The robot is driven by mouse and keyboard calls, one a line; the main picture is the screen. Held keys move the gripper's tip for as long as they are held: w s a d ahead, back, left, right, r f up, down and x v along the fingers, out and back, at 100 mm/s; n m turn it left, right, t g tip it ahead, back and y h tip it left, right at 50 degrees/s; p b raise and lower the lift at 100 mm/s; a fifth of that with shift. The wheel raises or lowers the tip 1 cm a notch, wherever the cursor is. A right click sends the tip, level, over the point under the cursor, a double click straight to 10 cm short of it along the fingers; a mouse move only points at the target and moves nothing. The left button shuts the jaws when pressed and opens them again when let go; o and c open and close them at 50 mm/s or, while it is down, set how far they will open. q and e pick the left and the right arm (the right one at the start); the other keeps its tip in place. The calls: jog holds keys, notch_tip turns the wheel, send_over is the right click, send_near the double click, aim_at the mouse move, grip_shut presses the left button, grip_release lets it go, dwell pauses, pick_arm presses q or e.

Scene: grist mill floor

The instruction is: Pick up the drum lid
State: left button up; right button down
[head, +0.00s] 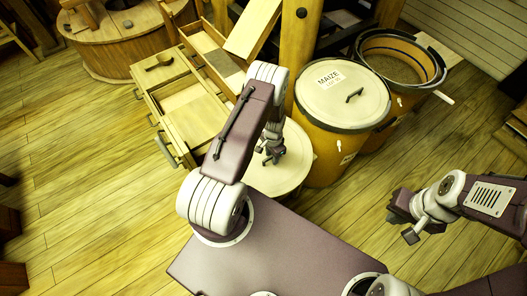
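A pale round disc (292,172), which looks like a drum lid, lies low beside the maize drum; my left arm hides much of it. Another cream lid (343,95), with a dark handle and a MAIZE label, sits on the orange-brown drum (323,155). My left gripper (270,157) points down over the pale disc; I cannot tell whether it touches it or whether its fingers are apart. My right gripper (402,222) is out to the right over bare floor, with its fingers apart and nothing between them.
An uncovered drum (402,105) with grain-like contents stands right of the maize drum, a pale scoop-like handle (443,97) beside it. A wooden cabinet (165,74) with open drawers and a wooden scoop stands left. A wooden post (298,45) rises behind. The left floor is clear.

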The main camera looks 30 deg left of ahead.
pick_arm(q)
grip_shut()
jog(key=shift+r, duration=0.1)
dwell(1.2)
